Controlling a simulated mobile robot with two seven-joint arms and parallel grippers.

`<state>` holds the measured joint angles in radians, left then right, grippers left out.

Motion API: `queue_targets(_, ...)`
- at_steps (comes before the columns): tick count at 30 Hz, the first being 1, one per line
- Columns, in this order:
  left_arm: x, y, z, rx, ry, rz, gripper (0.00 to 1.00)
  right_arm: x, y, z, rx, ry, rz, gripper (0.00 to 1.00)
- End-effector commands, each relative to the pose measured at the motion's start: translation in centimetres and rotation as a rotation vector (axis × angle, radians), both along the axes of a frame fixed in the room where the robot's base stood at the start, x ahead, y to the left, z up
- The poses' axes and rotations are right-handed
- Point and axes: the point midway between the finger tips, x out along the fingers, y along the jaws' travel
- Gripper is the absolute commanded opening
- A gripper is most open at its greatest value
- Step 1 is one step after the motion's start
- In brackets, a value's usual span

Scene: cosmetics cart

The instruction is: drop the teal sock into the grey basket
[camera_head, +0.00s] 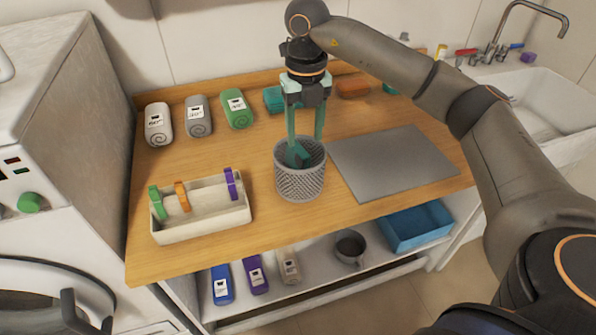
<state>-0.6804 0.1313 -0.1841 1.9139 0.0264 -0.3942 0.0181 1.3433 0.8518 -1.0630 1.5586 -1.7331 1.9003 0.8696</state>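The grey woven basket (300,186) stands on the wooden counter, left of the grey mat. A dark teal piece, which looks like the teal sock (298,155), shows inside the basket's mouth, low against the near side of the opening. My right gripper (305,136) points straight down over the basket. Its two teal fingers are apart with a clear gap between them, and the tips reach the basket's rim area. The left finger overlaps the sock in this view; I cannot tell whether they touch. My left gripper is not in view.
A white tray (203,224) with coloured clips stands left of the basket. Rolled socks or towels (198,116) lie behind it. A flat grey mat (385,172) lies to the right. A lower shelf holds bottles, a mug (350,247) and a blue bin (413,232).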

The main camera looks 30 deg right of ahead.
Motion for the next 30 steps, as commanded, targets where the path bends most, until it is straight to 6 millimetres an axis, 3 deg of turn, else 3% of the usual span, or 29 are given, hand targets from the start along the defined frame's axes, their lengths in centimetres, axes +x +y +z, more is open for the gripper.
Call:
queue_targets(9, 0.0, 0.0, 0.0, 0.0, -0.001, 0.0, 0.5, 0.0, 0.0, 0.1, 0.0, 0.0, 0.0, 0.63)
queue_targets(13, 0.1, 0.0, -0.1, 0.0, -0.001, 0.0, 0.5, 0.1, 0.0, 1.0, 0.001, -0.003, -0.001, 0.63)
queue_targets(20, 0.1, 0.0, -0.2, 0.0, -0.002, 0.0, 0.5, 0.1, 0.0, 5.8, 0.002, -0.007, 0.0, 0.63)
queue_targets(24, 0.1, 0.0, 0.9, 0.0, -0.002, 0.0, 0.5, 0.1, -0.1, 8.6, -0.001, -0.006, -0.002, 0.63)
queue_targets(30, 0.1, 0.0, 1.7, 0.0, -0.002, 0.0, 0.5, 0.0, 0.0, 11.4, -0.001, -0.003, -0.001, 0.63)
